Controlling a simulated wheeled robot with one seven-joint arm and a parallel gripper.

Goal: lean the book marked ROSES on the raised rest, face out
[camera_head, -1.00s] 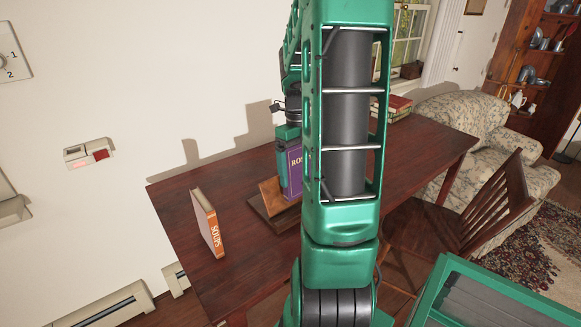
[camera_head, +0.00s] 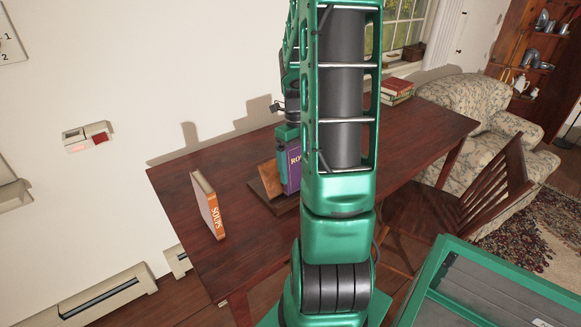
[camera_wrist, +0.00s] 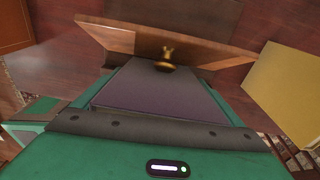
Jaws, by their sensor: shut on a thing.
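The purple book marked ROSES (camera_head: 293,172) is upright over the table; my arm hides its right part and the end of its title. My gripper (camera_head: 286,150) is shut on it from above. In the wrist view the book's dark purple side (camera_wrist: 165,92) reaches from the jaws toward the rest. The wooden rest (camera_head: 267,178) stands on the table, its slanted board just left of the book. In the wrist view the rest's board (camera_wrist: 112,38) crosses beyond the book, with a small brass piece (camera_wrist: 167,56) at its middle. I cannot tell whether book and rest touch.
An orange-spined book marked SOUPS (camera_head: 207,206) stands upright on the dark table (camera_head: 235,255) to the left. Stacked books (camera_head: 397,90) lie at the far right end. A wooden chair (camera_head: 480,200) stands at the right side. The wall runs along the back.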

